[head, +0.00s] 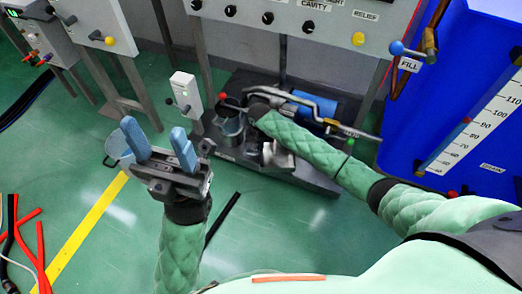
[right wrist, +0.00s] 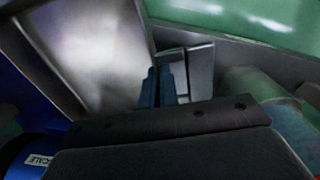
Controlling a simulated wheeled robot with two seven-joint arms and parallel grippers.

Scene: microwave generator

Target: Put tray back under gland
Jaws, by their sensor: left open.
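My left gripper (head: 158,148) is open and empty in the head view, its two blue fingers apart above the green floor. My right arm reaches from the right to the pump skid (head: 315,178), where its hand is mostly hidden. The right wrist view shows the right gripper's blue fingers (right wrist: 160,87) close together beside a small grey metal piece (right wrist: 196,72). I cannot tell whether they grip it, or whether it is the tray. A grey metal container (head: 230,124) stands on the skid just left of the right arm's end. The gland cannot be made out.
A light bucket (head: 117,147) stands on the floor behind my left gripper. A blue tank (head: 455,110) with a level scale is at the right. A control panel (head: 300,22) is above the skid.

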